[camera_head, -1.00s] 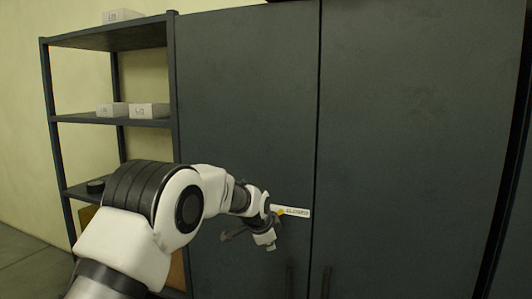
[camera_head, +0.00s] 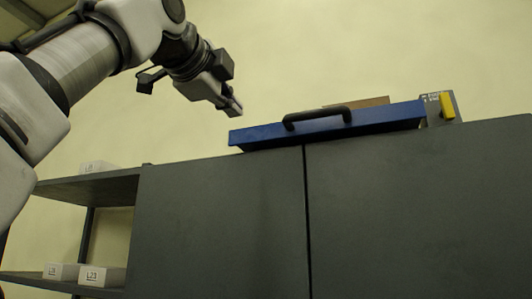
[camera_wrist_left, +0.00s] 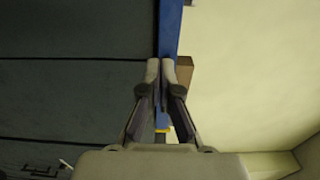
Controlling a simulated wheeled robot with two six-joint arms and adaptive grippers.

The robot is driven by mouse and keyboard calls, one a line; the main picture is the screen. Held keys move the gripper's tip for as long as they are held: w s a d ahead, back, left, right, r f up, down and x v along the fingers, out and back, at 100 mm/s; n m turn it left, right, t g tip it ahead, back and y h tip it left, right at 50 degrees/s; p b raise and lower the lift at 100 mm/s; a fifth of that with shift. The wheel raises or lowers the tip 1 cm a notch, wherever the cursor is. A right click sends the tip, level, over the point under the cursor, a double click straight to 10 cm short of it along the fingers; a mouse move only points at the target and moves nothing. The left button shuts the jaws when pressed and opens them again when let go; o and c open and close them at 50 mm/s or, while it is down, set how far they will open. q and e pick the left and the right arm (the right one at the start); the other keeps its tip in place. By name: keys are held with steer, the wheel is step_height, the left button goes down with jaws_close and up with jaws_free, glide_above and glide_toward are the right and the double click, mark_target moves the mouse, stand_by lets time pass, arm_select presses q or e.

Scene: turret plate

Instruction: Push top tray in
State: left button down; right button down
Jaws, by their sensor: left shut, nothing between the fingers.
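A long blue tray (camera_head: 375,122) with a black handle (camera_head: 318,115) on its front lies on top of the dark cabinet and reaches out at its front edge. My left gripper (camera_head: 236,108) is shut and empty, a little above the tray's left end and left of the handle. In the left wrist view the closed fingers (camera_wrist_left: 168,72) line up with a blue strip of the tray (camera_wrist_left: 169,28). I cannot tell whether they touch it. My right gripper is in neither view.
The dark cabinet (camera_head: 220,215) fills the lower middle and right. A grey piece with a yellow part (camera_head: 447,106) stands at the tray's right end. A brown box (camera_head: 370,102) shows behind the tray. A shelf (camera_head: 85,187) with white boxes is at left.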

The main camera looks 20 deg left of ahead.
arm_select(q)
steer(key=p, duration=0.9)
glide_toward(262, 138)
steer(key=w, duration=0.4)
steer(key=w+r, duration=0.1)
steer(key=w, duration=0.1)
steer(key=shift+d, duration=0.15)
steer(key=shift+w+f+p, duration=0.25)
steer(key=shift+w+p, duration=0.1)
steer(key=shift+p, duration=0.3)
steer(key=shift+w+f, duration=0.25)
steer(key=shift+w, duration=0.1)
